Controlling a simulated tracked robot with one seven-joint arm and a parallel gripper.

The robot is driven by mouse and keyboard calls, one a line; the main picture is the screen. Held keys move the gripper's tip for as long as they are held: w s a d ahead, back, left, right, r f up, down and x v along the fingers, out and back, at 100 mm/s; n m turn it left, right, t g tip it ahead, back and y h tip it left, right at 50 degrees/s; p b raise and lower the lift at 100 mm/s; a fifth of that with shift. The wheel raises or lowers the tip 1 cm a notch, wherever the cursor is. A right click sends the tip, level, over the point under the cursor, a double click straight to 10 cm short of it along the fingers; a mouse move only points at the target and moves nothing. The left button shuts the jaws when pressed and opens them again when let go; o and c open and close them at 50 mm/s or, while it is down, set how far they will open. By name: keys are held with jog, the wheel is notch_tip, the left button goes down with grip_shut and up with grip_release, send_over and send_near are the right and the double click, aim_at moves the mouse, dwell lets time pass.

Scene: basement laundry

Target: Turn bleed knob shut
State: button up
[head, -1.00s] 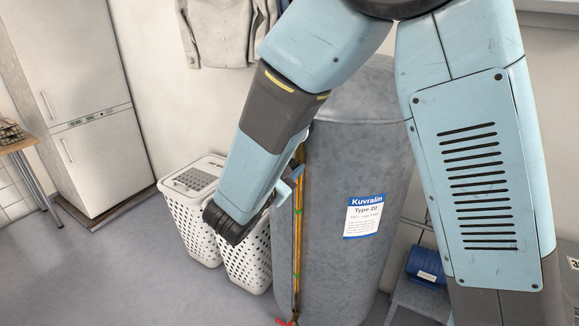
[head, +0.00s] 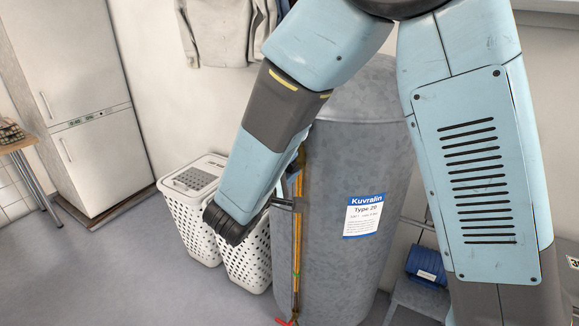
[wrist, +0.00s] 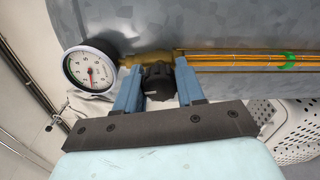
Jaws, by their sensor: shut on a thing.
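The bleed knob (wrist: 158,82) is black and ribbed, and sits on a brass fitting (wrist: 146,58) on the side of the grey tank (head: 350,130). In the wrist view my gripper (wrist: 159,68) has one blue finger on each side of the knob and is shut on it. In the head view my gripper (head: 284,203) is partly hidden behind my wrist, close against the tank's left side. The knob itself is hidden in the head view.
A round dial gauge (wrist: 90,68) stands just left of the knob in the wrist view. An amber tube (head: 297,245) runs down the tank. White laundry baskets (head: 190,205) stand left of the tank. Open floor (head: 110,270) lies at the lower left.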

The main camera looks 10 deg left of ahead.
jog(key=shift+d+f+m, duration=0.15)
jog(key=shift+m, duration=0.75)
jog(key=shift+s+f, duration=0.1)
jog(key=shift+f, duration=0.05)
jog(key=o, duration=1)
jog(key=shift+r, duration=0.2)
jog(key=v, duration=1.3)
jog(key=shift+s+a+f, duration=0.15)
jog(key=shift+s+a, duration=0.1)
jog(key=shift+s, duration=0.1)
